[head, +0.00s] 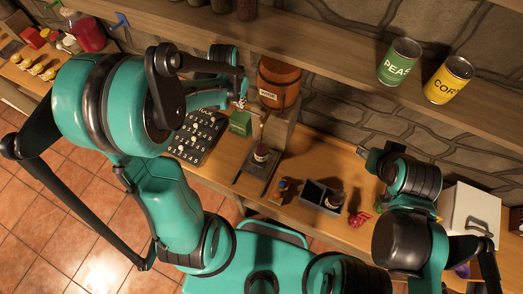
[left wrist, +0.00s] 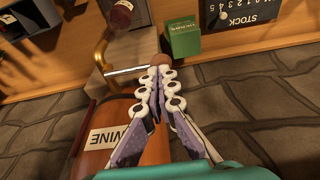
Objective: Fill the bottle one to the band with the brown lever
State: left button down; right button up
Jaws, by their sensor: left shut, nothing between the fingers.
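The orange-brown keg (head: 280,72) with a WINE label stands at the back of the counter; it also shows in the left wrist view (left wrist: 150,150). A brass spout (left wrist: 101,50) comes from its block. A metal lever (left wrist: 127,71) with a brown knob (left wrist: 160,60) sticks out sideways. A dark bottle (head: 261,153) stands below the spout, its top part showing in the left wrist view (left wrist: 122,14); its band and fill level cannot be made out. My left gripper (left wrist: 158,72) is shut and empty, its fingertips at the knob. Touch is unclear. My right gripper (head: 374,158) is over the counter's right side.
A green box (head: 240,123) and a STOCK board (head: 200,137) are left of the bottle. A dark tray (head: 320,196) and a red item (head: 359,218) lie to the right. A shelf with PEAS (head: 399,62) and CORN (head: 448,80) cans overhangs the counter.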

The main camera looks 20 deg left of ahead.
pick_arm(q)
jog(key=shift+r+p, duration=0.95)
jog(key=shift+r, duration=0.55)
notch_tip(320, 180, up, 5)
jog(key=p, duration=0.3)
jog(key=shift+p, duration=0.3)
